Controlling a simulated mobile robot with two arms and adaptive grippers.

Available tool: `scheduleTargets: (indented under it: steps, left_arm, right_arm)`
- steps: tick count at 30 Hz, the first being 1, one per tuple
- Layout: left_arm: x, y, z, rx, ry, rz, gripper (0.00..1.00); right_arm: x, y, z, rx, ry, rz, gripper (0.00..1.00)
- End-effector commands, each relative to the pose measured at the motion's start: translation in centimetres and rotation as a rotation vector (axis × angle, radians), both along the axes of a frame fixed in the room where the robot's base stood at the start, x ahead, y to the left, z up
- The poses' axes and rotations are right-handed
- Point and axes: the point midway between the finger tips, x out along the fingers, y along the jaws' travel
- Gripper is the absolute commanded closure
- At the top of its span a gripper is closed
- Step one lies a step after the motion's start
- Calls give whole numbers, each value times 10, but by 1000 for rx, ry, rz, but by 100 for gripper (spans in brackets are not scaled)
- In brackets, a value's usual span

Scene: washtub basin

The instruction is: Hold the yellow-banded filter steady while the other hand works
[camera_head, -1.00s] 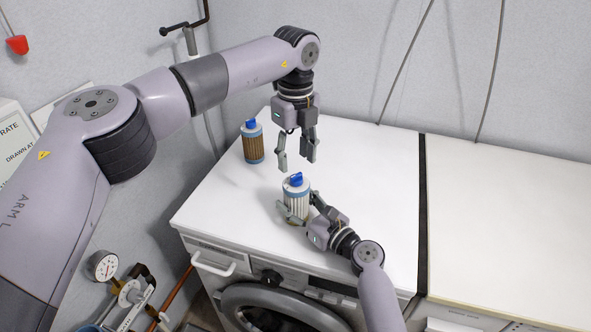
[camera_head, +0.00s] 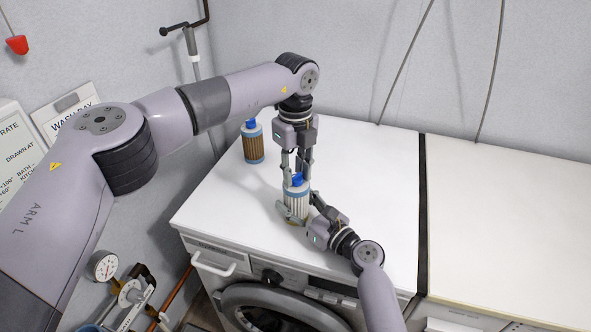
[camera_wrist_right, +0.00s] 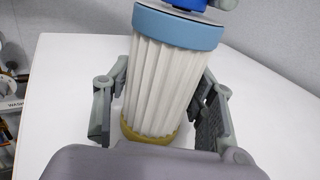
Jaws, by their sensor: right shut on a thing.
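The yellow-banded filter (camera_head: 297,203) stands upright near the front of the left white machine top. It has white pleats, a light blue upper ring and a blue cap (camera_head: 297,180). In the right wrist view the filter (camera_wrist_right: 163,85) shows its yellow band (camera_wrist_right: 148,135) at the bottom. My right gripper (camera_head: 296,215) is shut on its body, one finger on each side. My left gripper (camera_head: 296,178) points down from above, its fingers around the cap. Whether they press on the cap is not clear.
A second filter with brown pleats and a blue cap (camera_head: 253,145) stands at the back left of the white top (camera_head: 365,175). A dark gap (camera_head: 422,215) separates the two machine tops. The right top (camera_head: 510,220) is clear.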

Motion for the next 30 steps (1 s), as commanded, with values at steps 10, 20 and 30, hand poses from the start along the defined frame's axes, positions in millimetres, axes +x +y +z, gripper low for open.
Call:
scheduleTargets:
  steps: [10, 20, 30]
  left_arm:
    - [0, 0, 0, 0, 0, 0, 100]
    - [0, 0, 0, 0, 0, -32, 100]
    - [0, -1, 0, 0, 0, -245, 100]
  right_arm:
    - [0, 0, 0, 0, 0, 0, 91]
    - [0, 0, 0, 0, 0, 0, 91]
    - [0, 0, 0, 0, 0, 0, 91]
